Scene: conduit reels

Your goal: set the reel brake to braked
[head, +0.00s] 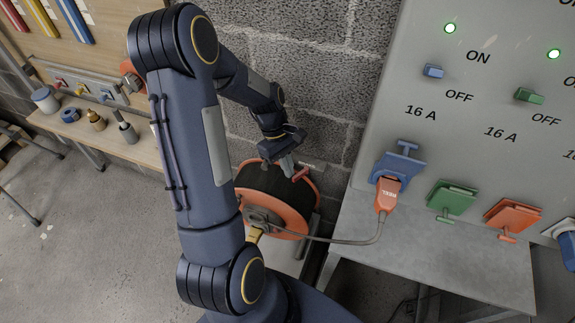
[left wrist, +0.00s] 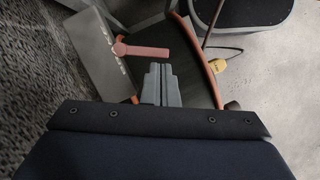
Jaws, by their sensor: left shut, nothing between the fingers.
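The orange cable reel (head: 307,196) with a black drum stands on the floor by the block wall. Its red brake lever (head: 302,172) is at the reel's upper right, beside a grey plate. In the left wrist view the lever (left wrist: 146,51) points right from its pivot, roughly at right angles to the grey label plate (left wrist: 97,52), whose lettering is too small to read. My left gripper (head: 287,167) is above the reel, close to the lever. In the left wrist view its fingertips (left wrist: 161,68) are together and empty, just below the lever; contact cannot be told.
A cable runs from the reel to an orange plug (head: 388,195) in the blue socket of the grey panel (head: 480,150). A grey bench (head: 440,255) stands right of the reel. A wooden workbench (head: 140,150) with small items is at left.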

